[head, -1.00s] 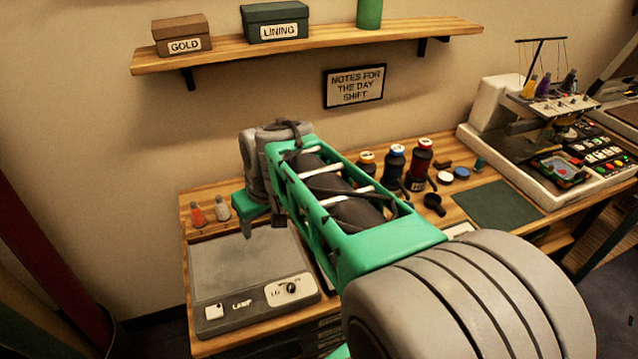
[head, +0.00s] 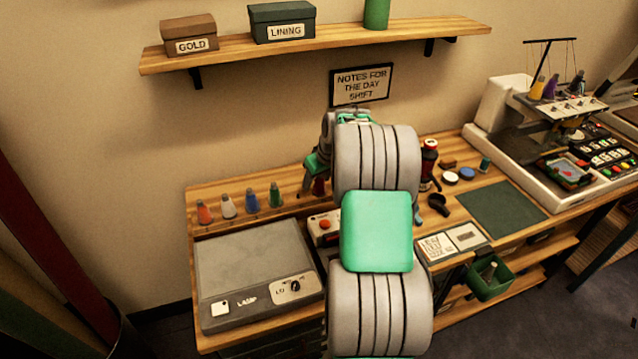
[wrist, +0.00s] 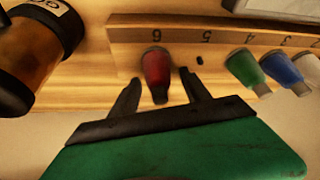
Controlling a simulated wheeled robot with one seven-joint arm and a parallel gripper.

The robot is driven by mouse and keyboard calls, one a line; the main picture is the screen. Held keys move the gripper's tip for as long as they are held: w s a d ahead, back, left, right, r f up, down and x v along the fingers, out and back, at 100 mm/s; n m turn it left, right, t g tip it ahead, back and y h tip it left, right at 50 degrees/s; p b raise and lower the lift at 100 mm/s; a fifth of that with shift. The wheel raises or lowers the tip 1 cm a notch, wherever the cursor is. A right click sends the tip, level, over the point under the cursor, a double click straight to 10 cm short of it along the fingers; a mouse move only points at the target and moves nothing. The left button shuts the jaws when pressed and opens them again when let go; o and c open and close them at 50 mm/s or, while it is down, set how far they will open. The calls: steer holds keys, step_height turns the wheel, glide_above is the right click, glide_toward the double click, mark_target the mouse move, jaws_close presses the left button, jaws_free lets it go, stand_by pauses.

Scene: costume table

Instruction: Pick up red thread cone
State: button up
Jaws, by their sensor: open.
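The red thread cone (wrist: 157,72) stands at the slot marked 6 of a wooden rack (wrist: 222,33) in the wrist view. My gripper (wrist: 160,78) is open, its two dark fingers on either side of the cone in the picture. A gap shows between the cone and each finger, so nothing is held.
Green (wrist: 244,68) and blue (wrist: 281,68) cones stand along the rack, with slot 5 empty between red and green. A large brown spool (wrist: 32,55) is close by on the other side. A grey lamp box (head: 258,270) sits in front.

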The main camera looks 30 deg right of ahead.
steer(key=shift+c, duration=0.4)
jaws_close()
